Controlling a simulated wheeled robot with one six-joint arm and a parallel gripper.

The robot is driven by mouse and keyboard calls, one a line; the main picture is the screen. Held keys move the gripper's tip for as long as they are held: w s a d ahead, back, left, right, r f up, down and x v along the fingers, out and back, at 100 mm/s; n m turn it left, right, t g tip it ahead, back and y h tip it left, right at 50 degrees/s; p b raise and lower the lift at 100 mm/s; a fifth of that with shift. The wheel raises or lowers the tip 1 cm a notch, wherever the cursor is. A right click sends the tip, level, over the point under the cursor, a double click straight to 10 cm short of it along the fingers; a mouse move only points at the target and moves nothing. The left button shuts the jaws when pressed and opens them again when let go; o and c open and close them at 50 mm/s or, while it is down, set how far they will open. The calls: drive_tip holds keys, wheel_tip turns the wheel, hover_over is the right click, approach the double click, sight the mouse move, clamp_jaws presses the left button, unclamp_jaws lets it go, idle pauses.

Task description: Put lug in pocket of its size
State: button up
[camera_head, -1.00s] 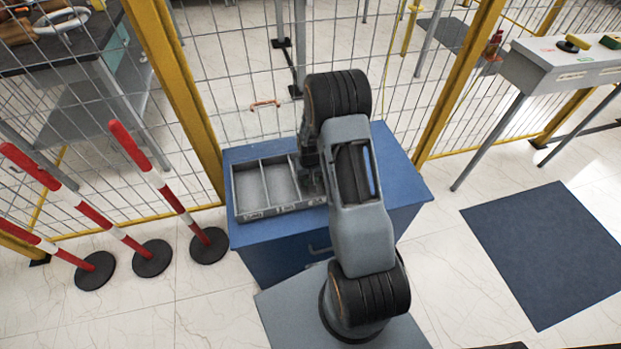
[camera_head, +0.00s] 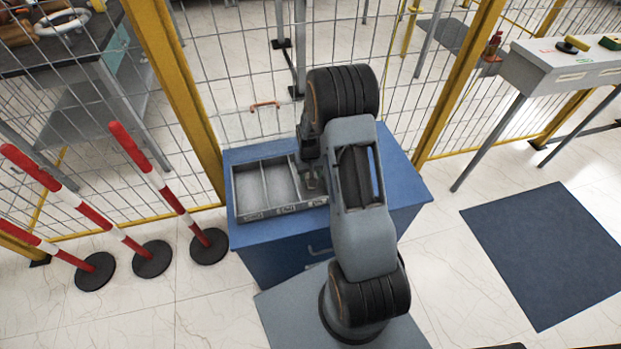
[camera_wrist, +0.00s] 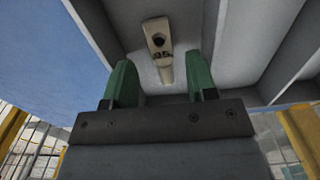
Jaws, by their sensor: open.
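My gripper (camera_wrist: 160,84) is open, its two green fingers apart. The pale metal lug (camera_wrist: 158,38) lies on the floor of a grey tray pocket in the wrist view, just beyond and between the fingertips, with no finger visibly touching it. It has a dark hole and a two-digit mark, perhaps 95 or 35. The tray (camera_head: 282,210) stands on the blue cabinet in the head view. My gripper (camera_head: 312,182) is down at its rightmost pocket, mostly hidden by my arm. The left and middle pockets look empty. The front wall's size labels are too small to read.
The blue cabinet top (camera_head: 400,185) is clear right of the tray. A wire fence (camera_head: 235,75) with yellow posts stands close behind. Red-and-white posts (camera_head: 150,172) stand to the left. A grey table (camera_head: 545,70) is at the far right.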

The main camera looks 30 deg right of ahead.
wheel_tip(320, 180, up, 15)
drive_tip(key=s+a, duration=0.2)
drive_tip(key=a, duration=0.1)
drive_tip(key=s+a+r+n+t, duration=0.1)
drive_tip(key=s+a+r, duration=0.2)
drive_tip(key=s+r, duration=0.2)
drive_tip(key=s+a+r+n+t, duration=0.1)
drive_tip(key=s+a+r, duration=0.3)
drive_tip(key=s, duration=0.6)
drive_tip(key=shift+s+a+r+t, duration=0.15)
drive_tip(key=shift+s+r+t, duration=0.15)
drive_tip(key=shift+t, duration=0.2)
drive_tip(key=shift+r+p, duration=0.15)
drive_tip(key=shift+p, duration=0.15)
wheel_tip(320, 180, up, 9)
drive_tip(key=p, duration=0.7)
drive_tip(key=shift+t+p, duration=0.3)
drive_tip(key=shift+p, duration=0.05)
drive_tip(key=shift+s+f, duration=0.1)
drive_tip(key=shift+f, duration=0.15)
drive_tip(key=shift+c, duration=0.8)
